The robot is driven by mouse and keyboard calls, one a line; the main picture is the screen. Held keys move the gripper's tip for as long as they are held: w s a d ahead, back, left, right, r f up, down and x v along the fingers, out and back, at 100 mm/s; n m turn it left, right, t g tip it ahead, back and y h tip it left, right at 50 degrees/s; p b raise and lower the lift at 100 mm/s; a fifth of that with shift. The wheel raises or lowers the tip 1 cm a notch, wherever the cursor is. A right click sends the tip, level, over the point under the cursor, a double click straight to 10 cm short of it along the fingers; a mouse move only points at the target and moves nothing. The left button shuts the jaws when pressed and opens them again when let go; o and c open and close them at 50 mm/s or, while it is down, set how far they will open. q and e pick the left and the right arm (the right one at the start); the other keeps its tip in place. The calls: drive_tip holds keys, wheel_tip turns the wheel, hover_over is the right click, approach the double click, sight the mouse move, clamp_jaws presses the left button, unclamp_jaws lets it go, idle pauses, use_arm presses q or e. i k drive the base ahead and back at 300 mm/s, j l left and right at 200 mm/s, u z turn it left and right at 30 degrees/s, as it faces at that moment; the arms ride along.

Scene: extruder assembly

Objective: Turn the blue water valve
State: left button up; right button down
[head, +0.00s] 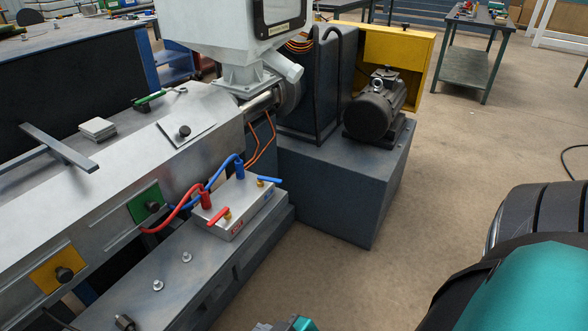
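The blue water valve (269,181) is a small blue lever with a brass fitting. It sits on top of a light grey manifold block (237,205), at the block's far right side. A blue hose (222,171) plugs into the block just behind the lever. A red lever (218,216) and a red hose (180,209) are on the near left part of the same block. Neither gripper's fingers show. A teal arm part of mine fills the lower right corner, and a small teal and grey part peeks in at the bottom edge. Nothing touches the blue lever.
The block rests on a grey machine ledge (196,275) with bolts on it. The metal extruder bed (60,210) rises to the left. A motor (374,108) stands on a dark base (345,180) behind. The concrete floor right of the ledge is clear.

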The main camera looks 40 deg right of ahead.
sight(261, 179)
drive_tip(key=i+l+z, duration=0.1)
drive_tip(key=l+z, duration=0.25)
drive_tip(key=i+l+z, duration=0.2)
drive_tip(key=l+z, duration=0.15)
drive_tip(key=i+l+z, duration=0.15)
drive_tip(key=i+l, duration=0.5)
drive_tip(key=i+l+u, duration=0.15)
drive_tip(key=u, duration=0.35)
drive_tip(key=i+l+u, duration=0.1)
drive_tip(key=l+u, duration=0.7)
drive_tip(key=u, duration=0.15)
drive_tip(key=l+u, duration=0.5)
drive_tip(key=i+j, duration=0.05)
drive_tip(key=j, duration=0.05)
